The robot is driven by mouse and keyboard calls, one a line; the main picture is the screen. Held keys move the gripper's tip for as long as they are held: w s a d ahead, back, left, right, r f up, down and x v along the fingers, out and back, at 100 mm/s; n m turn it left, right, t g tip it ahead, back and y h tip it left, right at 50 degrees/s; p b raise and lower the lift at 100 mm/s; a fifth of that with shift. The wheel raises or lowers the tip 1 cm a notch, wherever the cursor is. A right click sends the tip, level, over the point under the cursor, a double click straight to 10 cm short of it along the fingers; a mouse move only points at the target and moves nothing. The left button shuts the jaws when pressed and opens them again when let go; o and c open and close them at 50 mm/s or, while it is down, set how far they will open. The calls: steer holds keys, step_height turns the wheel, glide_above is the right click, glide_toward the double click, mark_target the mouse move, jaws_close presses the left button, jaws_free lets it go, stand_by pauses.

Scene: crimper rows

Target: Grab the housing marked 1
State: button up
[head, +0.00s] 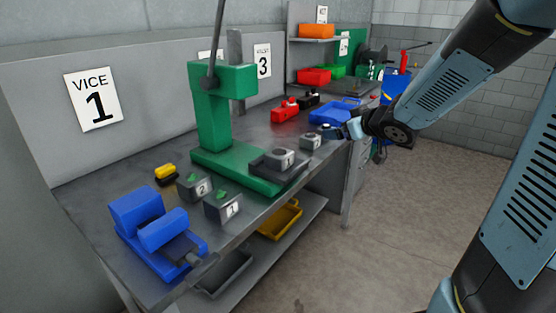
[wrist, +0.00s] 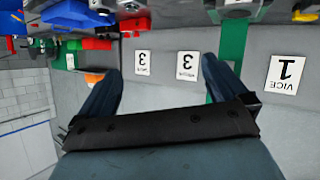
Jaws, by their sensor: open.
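In the head view, a dark grey housing marked 1 (head: 223,208) with a green part on top sits on the bench, between the blue vice and the green press base. A similar housing marked 2 (head: 194,188) stands just behind it to the left. Two more grey labelled blocks stand farther along, one at the press (head: 282,159) and one beyond it (head: 310,141); their labels are too small to read surely. My gripper (head: 352,129) is over the far bench edge near a blue tray, well away from the housing marked 1. In the wrist view my gripper (wrist: 162,68) is open and empty.
The blue vice (head: 150,232) stands at the near bench end, and the tall green press (head: 215,115) in the middle. A yellow and black item (head: 166,174) lies behind the housings. A blue tray (head: 330,113) and red items are farther back. The floor (head: 370,220) is clear.

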steer(key=s+a+f+n+g+y, duration=0.1)
steer(key=a+f+n+g+y, duration=0.3)
steer(key=a+f+y, duration=0.3)
steer(key=h, duration=0.1)
glide_toward(279, 152)
steer(key=x, duration=0.4)
steer(key=shift+d+f, duration=0.1)
steer(key=shift+f, duration=0.3)
steer(key=shift+r+x, duration=0.15)
steer(key=shift+x, duration=1.35)
steer(key=shift+r+x, duration=0.15)
steer(key=shift+x, duration=1.35)
steer(key=shift+w, duration=0.1)
steer(key=shift+c, duration=0.4)
steer(key=c, duration=1.3)
steer(key=shift+c, duration=0.6)
steer(key=shift+r, duration=0.1)
